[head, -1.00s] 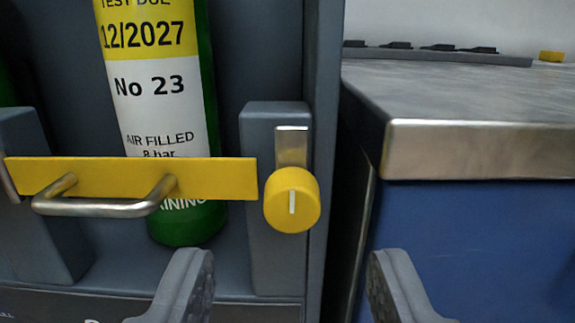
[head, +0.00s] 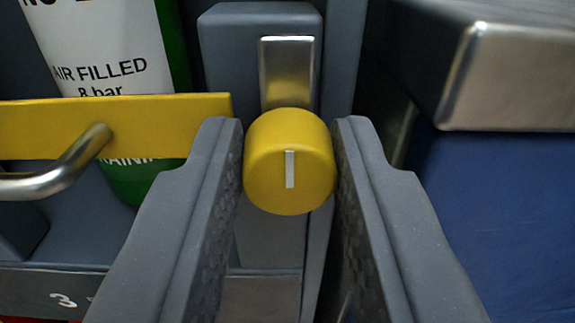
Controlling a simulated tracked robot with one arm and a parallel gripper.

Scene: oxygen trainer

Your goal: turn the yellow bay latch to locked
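The yellow bay latch (head: 264,180) is a round knob on a grey post (head: 222,48). Its white mark stands upright. A metal plate (head: 286,62) shows just above the knob. My gripper (head: 289,135) has one finger on each side of the knob, with the tips close to its left and right edges. A thin gap seems to show at the right; whether either finger touches is hard to tell. The fingers are spread about the knob's width. The yellow bar (head: 180,118) with a metal handle (head: 55,170) ends just left of the post, apart from the metal plate.
A green cylinder (head: 172,50) with a white label stands behind the yellow bar. A bench with a metal edge (head: 515,80) and blue front (head: 520,200) is close on the right. A numbered label strip (head: 50,295) runs along the bottom left.

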